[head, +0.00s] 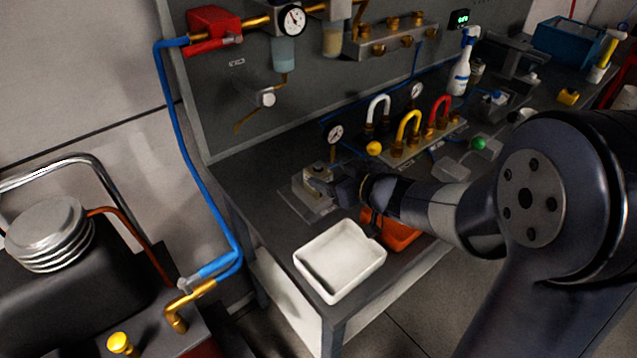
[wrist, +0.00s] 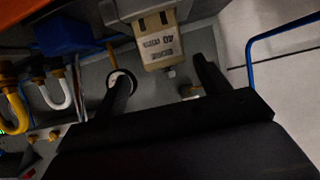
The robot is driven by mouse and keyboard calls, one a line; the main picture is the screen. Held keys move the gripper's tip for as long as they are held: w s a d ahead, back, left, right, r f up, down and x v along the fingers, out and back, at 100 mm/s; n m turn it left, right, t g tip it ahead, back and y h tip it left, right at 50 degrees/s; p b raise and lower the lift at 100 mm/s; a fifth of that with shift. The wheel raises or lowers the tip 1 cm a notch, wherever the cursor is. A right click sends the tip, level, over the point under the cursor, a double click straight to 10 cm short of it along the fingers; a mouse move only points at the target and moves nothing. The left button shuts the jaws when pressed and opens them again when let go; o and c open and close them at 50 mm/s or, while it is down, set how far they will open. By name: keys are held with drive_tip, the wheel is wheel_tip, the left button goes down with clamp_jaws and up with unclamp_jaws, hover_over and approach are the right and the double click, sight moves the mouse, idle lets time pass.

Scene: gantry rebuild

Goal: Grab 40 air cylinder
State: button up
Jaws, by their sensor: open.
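The air cylinder is a tan, block-shaped part (wrist: 158,46) with dark printing that includes "40", which appears upside down in the wrist view. In the head view, a small pale block (head: 318,173) on a flat metal plate at the bench's left end appears to be this part, partly hidden by my gripper. My gripper (head: 343,188) is beside it, with its wrist coming in from the right. In the wrist view the two dark fingers of my gripper (wrist: 162,68) are spread apart, with the block showing between and beyond their tips. I see no clear contact.
A white tray (head: 342,283) and an orange bin (head: 397,236) are at the bench's front edge. A pressure gauge (head: 335,133) stands just behind the block, and it also shows by one finger (wrist: 121,82). White, yellow and red looped hoses (head: 408,128) stand to the right.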

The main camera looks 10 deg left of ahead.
sight(325, 176)
drive_tip(key=x, duration=0.4)
drive_tip(key=shift+s+a+f+b, duration=0.2)
drive_tip(key=shift+a+f+b, duration=0.15)
drive_tip(key=shift+b, duration=0.05)
drive_tip(key=shift+w+a+f, duration=0.15)
drive_tip(key=shift+w+a, duration=0.1)
